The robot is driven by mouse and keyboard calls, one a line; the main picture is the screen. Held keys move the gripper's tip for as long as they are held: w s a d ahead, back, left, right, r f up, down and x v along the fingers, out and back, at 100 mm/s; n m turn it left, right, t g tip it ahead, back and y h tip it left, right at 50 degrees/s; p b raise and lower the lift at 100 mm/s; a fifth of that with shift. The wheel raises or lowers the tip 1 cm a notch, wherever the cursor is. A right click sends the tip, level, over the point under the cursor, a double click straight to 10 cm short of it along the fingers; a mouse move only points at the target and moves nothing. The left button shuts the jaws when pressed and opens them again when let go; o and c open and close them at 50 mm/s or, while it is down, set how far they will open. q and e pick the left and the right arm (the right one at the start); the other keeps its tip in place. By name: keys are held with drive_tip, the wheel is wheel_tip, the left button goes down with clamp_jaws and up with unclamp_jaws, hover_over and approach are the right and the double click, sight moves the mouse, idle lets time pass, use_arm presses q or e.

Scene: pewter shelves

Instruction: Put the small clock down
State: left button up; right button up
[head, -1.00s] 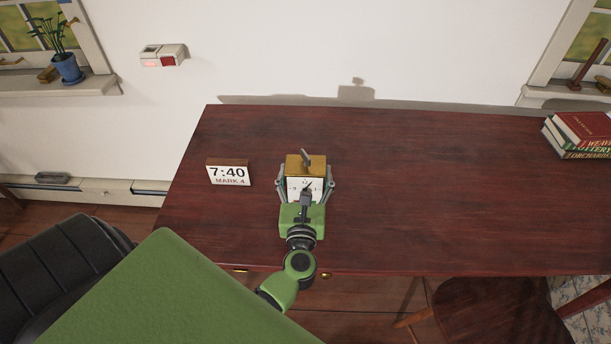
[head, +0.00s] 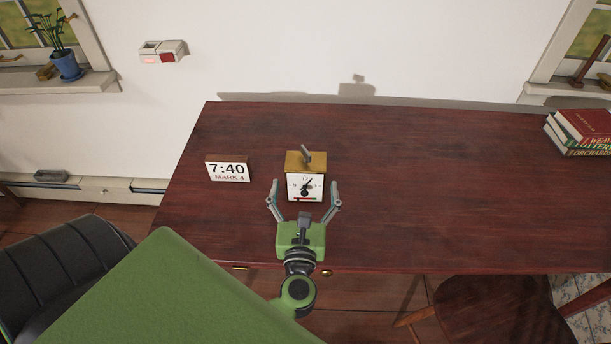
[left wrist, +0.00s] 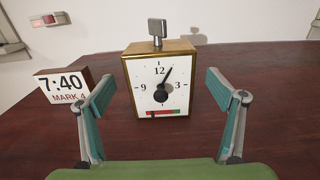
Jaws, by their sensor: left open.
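The small clock (head: 305,186) stands upright on the dark red wooden table (head: 420,190), its white face toward me and a grey key-like piece on its brass-coloured top. In the left wrist view the clock (left wrist: 160,85) stands beyond the fingertips, with table visible around its base. My left gripper (head: 305,190) is open, its fingers spread at either side of the clock's lower front and apart from it. In the left wrist view the left gripper (left wrist: 168,90) holds nothing. My right gripper is not in view.
A sign block reading 7:40 MARK 4 (head: 228,171) stands left of the clock. Several books (head: 580,133) are stacked at the table's far right. A wooden chair (head: 490,310) is at the front right. The table right of the clock is clear.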

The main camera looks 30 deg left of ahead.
use_arm(q)
drive_tip(key=b+v, duration=0.1)
drive_tip(key=v, duration=0.4)
drive_tip(key=shift+f, duration=0.1)
drive_tip(key=shift+s+d, duration=0.35)
drive_tip(key=shift+s, duration=0.15)
